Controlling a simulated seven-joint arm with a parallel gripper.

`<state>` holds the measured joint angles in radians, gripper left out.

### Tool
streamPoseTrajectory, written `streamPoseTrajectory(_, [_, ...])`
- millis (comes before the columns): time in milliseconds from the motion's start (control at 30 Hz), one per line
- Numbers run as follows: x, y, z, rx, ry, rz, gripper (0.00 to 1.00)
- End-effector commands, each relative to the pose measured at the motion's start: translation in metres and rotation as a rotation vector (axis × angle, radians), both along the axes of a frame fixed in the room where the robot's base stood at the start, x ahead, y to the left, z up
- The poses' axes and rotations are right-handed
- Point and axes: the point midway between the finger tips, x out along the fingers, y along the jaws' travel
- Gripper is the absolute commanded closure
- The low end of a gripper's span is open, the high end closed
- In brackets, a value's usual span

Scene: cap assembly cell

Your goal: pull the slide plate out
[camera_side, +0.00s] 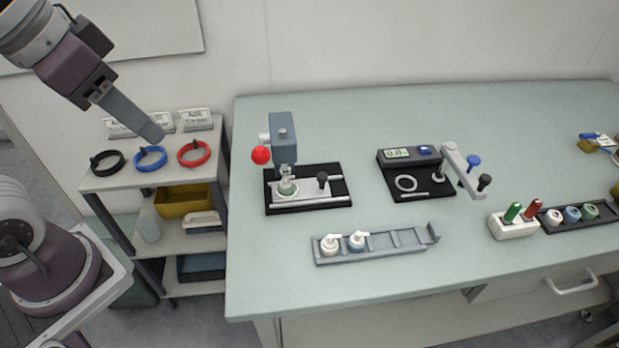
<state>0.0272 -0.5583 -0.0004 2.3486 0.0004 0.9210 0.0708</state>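The press (283,138) stands on the left half of the bench, with a red ball on its lever. Its black base (272,207) carries light rails. The slide plate (306,189) appears to lie between the rails, with an upright black knob (322,177) at its right. A small white-and-green part (288,187) sits under the press head. My gripper (148,130) is at the upper left, above the side shelf and well apart from the press. Its fingers overlap in this view, so their opening is hidden. I see nothing held in it.
Black, blue and red rings (194,153) lie on the shelf (125,183). The bench (350,110) is clear behind the press.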

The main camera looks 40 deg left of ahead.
Motion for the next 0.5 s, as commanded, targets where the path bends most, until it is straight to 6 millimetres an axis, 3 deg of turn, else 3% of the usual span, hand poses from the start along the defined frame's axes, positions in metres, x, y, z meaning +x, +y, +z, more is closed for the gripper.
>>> streamPoseTrajectory(67, [0.048,-0.009,0.007,0.031,0.071,-0.096,0.57])
streamPoseTrajectory(167, [0.114,-0.025,-0.003,0.07,0.158,-0.236,0.57])
streamPoseTrajectory(300, [0.199,-0.056,-0.054,0.116,0.275,-0.43,0.57])
streamPoseTrajectory(400, [0.24,-0.077,-0.102,0.139,0.34,-0.548,0.57])
streamPoseTrajectory(500, [0.261,-0.091,-0.14,0.151,0.384,-0.626,0.57])
